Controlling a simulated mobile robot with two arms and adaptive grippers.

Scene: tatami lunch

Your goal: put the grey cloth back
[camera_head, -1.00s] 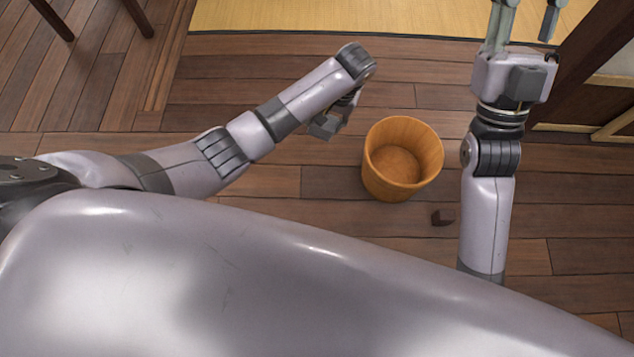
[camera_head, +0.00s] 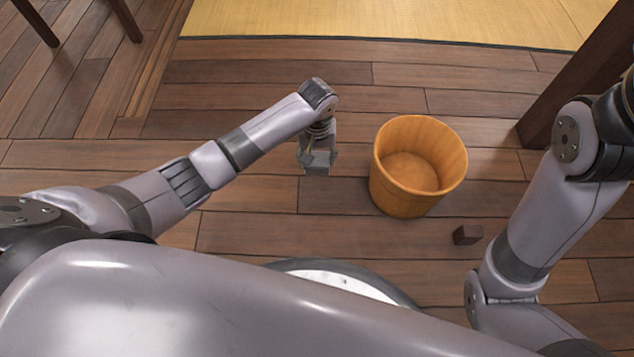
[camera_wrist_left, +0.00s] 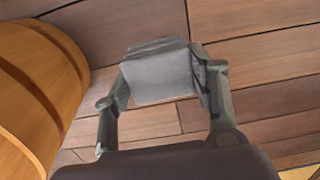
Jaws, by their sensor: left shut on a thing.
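The grey cloth (camera_wrist_left: 160,78) is a small folded pad, held between the two fingers of my left gripper in the left wrist view. My left gripper (camera_head: 318,160) shows in the head view just left of the wooden bucket, above the plank floor and apart from the bucket. The gripper is shut on the cloth. In the head view I cannot clearly tell the cloth from the fingers. My right arm comes in at the right edge, but its gripper is out of view.
An open, empty-looking wooden bucket (camera_head: 415,170) stands on the floor; its side also shows in the left wrist view (camera_wrist_left: 38,95). A small dark brown block (camera_head: 467,234) lies in front of it. Tatami (camera_head: 380,22) lies beyond the planks. A dark post (camera_head: 575,75) stands at the right.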

